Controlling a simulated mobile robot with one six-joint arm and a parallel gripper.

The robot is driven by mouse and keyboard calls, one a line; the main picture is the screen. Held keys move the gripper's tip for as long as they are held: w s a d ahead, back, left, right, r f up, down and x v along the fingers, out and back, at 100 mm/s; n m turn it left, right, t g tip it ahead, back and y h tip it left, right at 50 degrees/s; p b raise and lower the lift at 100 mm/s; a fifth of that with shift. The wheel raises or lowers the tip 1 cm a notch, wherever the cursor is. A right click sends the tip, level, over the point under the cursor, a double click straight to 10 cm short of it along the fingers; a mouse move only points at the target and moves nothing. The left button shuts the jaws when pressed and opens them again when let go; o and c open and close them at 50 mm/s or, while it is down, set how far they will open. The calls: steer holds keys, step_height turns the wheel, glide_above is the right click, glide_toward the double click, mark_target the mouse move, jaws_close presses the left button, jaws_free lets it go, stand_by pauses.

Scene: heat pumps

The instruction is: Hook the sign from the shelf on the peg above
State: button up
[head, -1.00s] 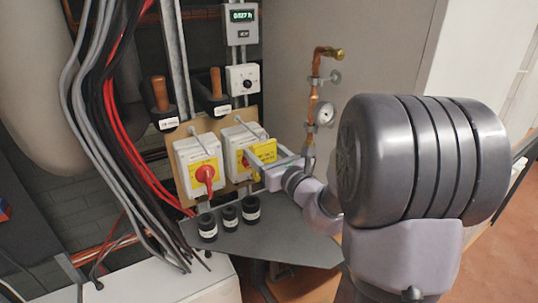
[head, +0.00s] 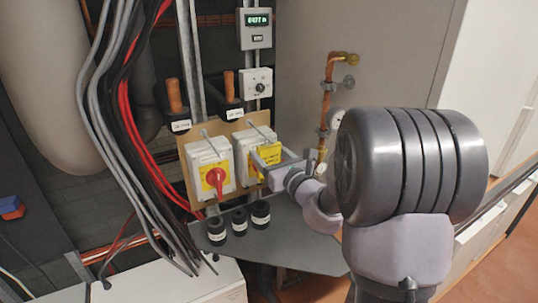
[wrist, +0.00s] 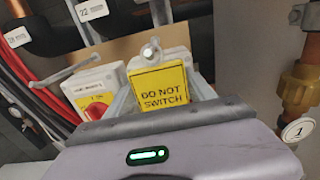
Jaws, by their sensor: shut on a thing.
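A peg with a round tip (wrist: 150,51) shows at the sign's top edge in the wrist view. I cannot tell whether it passes through the sign. The grey shelf (head: 285,243) lies below.
The left switch box (head: 207,165) with a red knob stands close on the left, with another peg above it. Several black round pieces stand on the shelf's left side. Cables hang at the left.

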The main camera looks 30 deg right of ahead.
steer(key=o, duration=1.4)
steer(key=shift+o, duration=0.2)
